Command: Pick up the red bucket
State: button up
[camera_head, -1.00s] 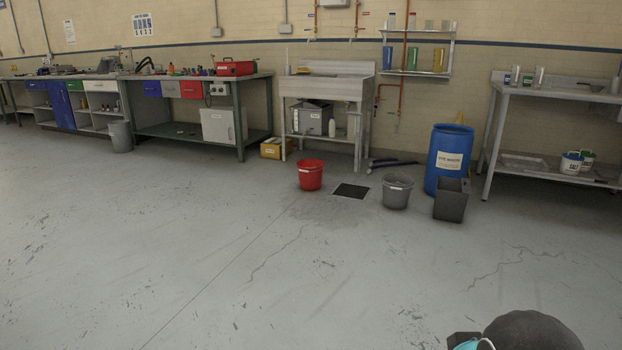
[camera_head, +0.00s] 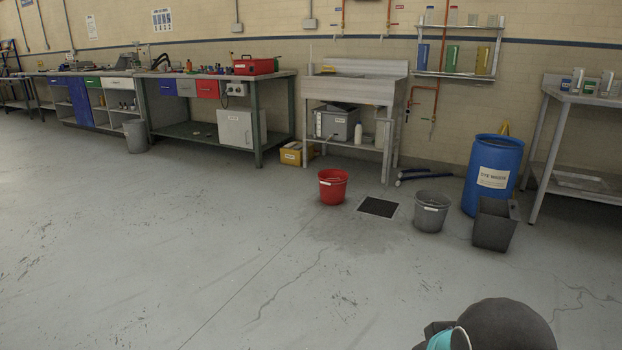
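The red bucket (camera_head: 333,188) stands upright on the grey floor, a little right of the picture's middle, in front of the sink unit. It has a white label near its rim. A dark rounded part of my own arm with a teal ring shows at the bottom right edge. My gripper's fingers are not in view. Open floor lies between my arm and the bucket.
A floor drain (camera_head: 378,207), a grey bucket (camera_head: 431,211), a dark square bin (camera_head: 494,225) and a blue drum (camera_head: 492,176) stand right of the red bucket. Behind are the sink (camera_head: 352,88) and a workbench (camera_head: 258,120). The foreground floor is clear.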

aim_at(333, 194)
jog(key=u, duration=0.2)
jog(key=i, duration=2.25)
jog(key=z, duration=0.15)
jog(key=i, duration=2.7)
jog(key=z, duration=0.35)
